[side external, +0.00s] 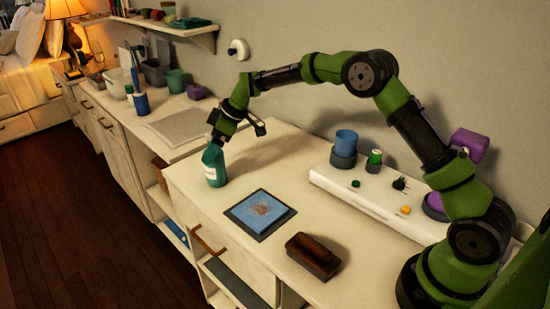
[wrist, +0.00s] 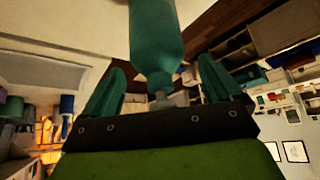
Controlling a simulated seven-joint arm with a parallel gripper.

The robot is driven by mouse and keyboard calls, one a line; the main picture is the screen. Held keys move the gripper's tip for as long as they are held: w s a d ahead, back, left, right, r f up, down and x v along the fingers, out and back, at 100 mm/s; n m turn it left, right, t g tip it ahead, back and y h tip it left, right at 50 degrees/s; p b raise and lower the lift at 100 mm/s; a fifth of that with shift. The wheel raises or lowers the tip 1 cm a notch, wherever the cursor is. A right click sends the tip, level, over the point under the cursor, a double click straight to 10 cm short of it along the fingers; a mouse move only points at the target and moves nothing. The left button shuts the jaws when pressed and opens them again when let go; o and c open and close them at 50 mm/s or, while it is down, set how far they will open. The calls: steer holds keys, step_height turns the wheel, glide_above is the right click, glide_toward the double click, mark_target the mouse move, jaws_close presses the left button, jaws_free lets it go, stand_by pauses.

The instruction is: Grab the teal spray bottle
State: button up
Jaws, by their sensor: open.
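The teal spray bottle (side external: 213,166) stands upright near the far left corner of the white dresser top, with a pale label on its side. My gripper (side external: 216,137) is right above it and hides its top in the side view. In the wrist view the bottle (wrist: 155,38) lies between the two fingers of my gripper (wrist: 161,68), its narrow end toward the palm. The fingers are open, with a visible gap on each side of the bottle.
A blue picture on a dark mat (side external: 262,213) and a brown brush-like block (side external: 313,256) lie nearer on the dresser. A white raised shelf (side external: 340,183) with cups and small items runs along the wall. A blue cup (side external: 141,104) stands on the farther counter.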

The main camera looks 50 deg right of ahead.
steer(key=shift+w+a+f, duration=0.1)
steer(key=shift+f, duration=0.1)
steer(key=shift+r, duration=0.1)
jaws_close()
stand_by(0.4)
steer(key=shift+r, duration=0.1)
